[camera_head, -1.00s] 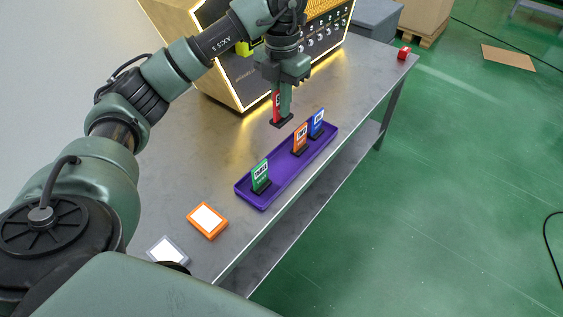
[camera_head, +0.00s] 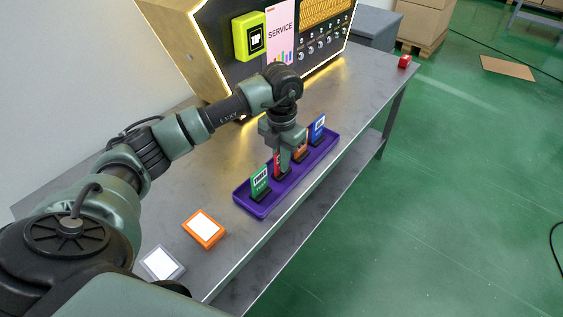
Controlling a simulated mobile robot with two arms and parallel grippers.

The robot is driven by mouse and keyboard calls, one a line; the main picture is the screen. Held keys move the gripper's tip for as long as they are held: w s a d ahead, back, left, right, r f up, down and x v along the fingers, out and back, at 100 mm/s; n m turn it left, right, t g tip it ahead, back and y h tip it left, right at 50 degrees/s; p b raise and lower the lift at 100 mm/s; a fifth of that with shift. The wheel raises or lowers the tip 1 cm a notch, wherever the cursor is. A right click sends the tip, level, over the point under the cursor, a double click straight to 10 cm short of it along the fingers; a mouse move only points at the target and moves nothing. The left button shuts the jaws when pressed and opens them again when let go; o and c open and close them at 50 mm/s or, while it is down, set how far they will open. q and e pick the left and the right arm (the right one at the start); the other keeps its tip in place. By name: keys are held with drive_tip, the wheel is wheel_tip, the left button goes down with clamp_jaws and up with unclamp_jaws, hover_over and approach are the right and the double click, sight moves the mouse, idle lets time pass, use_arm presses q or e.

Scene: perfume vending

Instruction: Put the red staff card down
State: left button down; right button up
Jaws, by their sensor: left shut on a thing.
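My left gripper (camera_head: 285,164) points down over the purple tray (camera_head: 251,207) on the metal table. It is shut on the red staff card (camera_head: 277,165), which is mostly hidden behind the fingers. The red card is upright in the tray area, between a green card (camera_head: 260,181) and an orange card (camera_head: 301,149). I cannot tell whether its base touches the tray floor. A blue card (camera_head: 317,129) stands at the tray's far end. My right gripper is not in view.
An orange-framed pad (camera_head: 204,228) and a grey-framed pad (camera_head: 162,264) lie on the near table. A dark machine with a yellow-green reader (camera_head: 249,36) and a pink service sign (camera_head: 281,33) stands behind. A small red block (camera_head: 404,61) sits at the far table corner.

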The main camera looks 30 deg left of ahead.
use_arm(q)
drive_tip(key=shift+f, duration=0.2)
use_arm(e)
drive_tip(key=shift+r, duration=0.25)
use_arm(q)
drive_tip(key=c, duration=1.6)
unclamp_jaws()
drive_tip(key=shift+o, duration=0.2)
